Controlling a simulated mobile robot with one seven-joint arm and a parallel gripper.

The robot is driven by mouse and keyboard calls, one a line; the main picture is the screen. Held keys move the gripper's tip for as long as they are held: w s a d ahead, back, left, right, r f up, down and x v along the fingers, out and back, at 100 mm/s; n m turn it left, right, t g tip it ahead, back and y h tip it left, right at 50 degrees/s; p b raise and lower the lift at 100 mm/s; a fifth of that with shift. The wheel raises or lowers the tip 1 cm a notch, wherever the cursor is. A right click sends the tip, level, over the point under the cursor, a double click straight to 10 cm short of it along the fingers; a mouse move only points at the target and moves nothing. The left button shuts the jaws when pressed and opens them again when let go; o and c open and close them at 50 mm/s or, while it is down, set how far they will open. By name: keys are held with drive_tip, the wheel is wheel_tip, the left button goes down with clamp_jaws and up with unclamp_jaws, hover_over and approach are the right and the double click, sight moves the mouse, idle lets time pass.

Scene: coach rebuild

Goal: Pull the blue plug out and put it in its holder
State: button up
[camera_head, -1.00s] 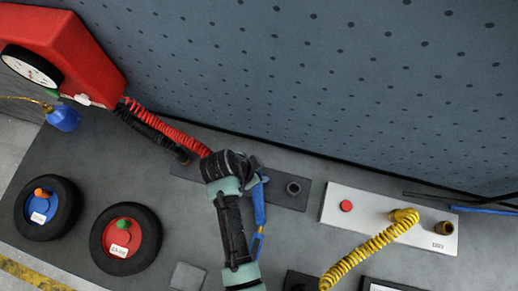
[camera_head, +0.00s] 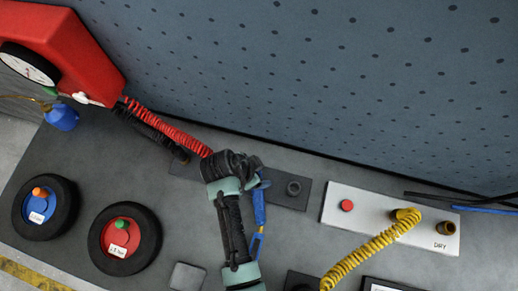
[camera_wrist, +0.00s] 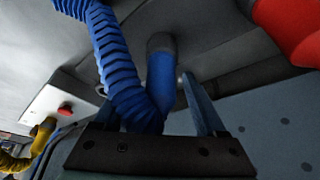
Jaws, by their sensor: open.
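In the wrist view the blue plug (camera_wrist: 162,78) stands in a dark round socket (camera_wrist: 161,42), with its ribbed blue hose (camera_wrist: 118,65) curving away on the left. My gripper (camera_wrist: 152,108) is open, with one finger on each side of the plug and a visible gap at the right finger. In the head view my arm hides the plug and its socket; a blue length of hose (camera_head: 258,210) hangs beside the arm. An empty dark round fitting (camera_head: 294,188) sits on the dark strip just to the right. I cannot tell which fitting is the blue plug's holder.
A white panel (camera_head: 375,222) at the right carries a red button (camera_head: 346,205) and a coiled yellow hose (camera_head: 362,258). Red and black coiled hoses (camera_head: 170,132) run close on the left from a red box (camera_head: 75,50). Two wheels (camera_head: 124,268) lie at lower left.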

drive_tip(key=b+v, duration=0.1)
drive_tip(key=v, duration=1.2)
drive_tip(key=shift+b, duration=0.4)
